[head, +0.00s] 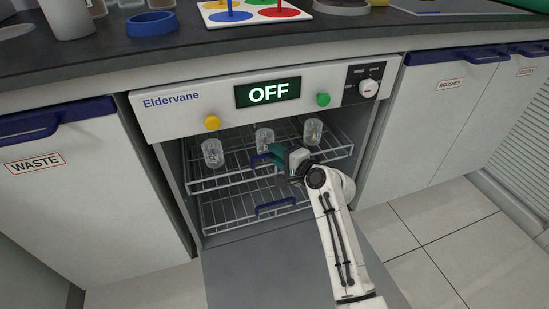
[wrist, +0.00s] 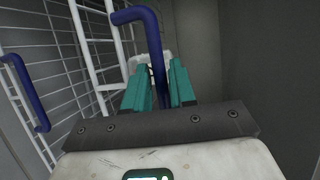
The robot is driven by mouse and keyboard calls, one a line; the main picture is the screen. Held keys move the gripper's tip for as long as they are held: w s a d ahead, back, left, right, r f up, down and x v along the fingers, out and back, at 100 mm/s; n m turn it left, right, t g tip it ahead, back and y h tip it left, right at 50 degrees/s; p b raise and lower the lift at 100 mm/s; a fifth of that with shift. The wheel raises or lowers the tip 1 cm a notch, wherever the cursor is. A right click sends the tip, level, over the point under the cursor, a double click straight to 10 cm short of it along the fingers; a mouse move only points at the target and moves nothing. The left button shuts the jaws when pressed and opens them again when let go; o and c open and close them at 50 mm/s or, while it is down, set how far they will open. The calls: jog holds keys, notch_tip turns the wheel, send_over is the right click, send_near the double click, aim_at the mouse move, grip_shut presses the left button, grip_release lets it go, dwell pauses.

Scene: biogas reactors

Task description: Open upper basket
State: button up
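The upper basket (head: 225,184) is a grey wire rack in the open dishwasher. Its front blue handle (head: 257,159) is partly hidden behind my gripper (head: 272,153). In the wrist view, the blue handle (wrist: 154,50) runs between the two teal fingers of my gripper (wrist: 160,75). The basket's wire front is to the left of the fingers. Several clear glasses, one of them here (head: 212,153), stand upright in the basket.
The lower basket (head: 232,219) with its own blue handle (head: 276,206) is below. The dishwasher door (head: 255,268) is folded down in front. Its panel display (head: 268,93) reads OFF. A WASTE cabinet (head: 62,180) is left and a BRUSHES cabinet (head: 425,130) right.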

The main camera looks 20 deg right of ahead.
jog(key=shift+w+a, duration=0.2)
jog(key=shift+w, duration=0.2)
grip_shut()
jog(key=shift+f, duration=0.1)
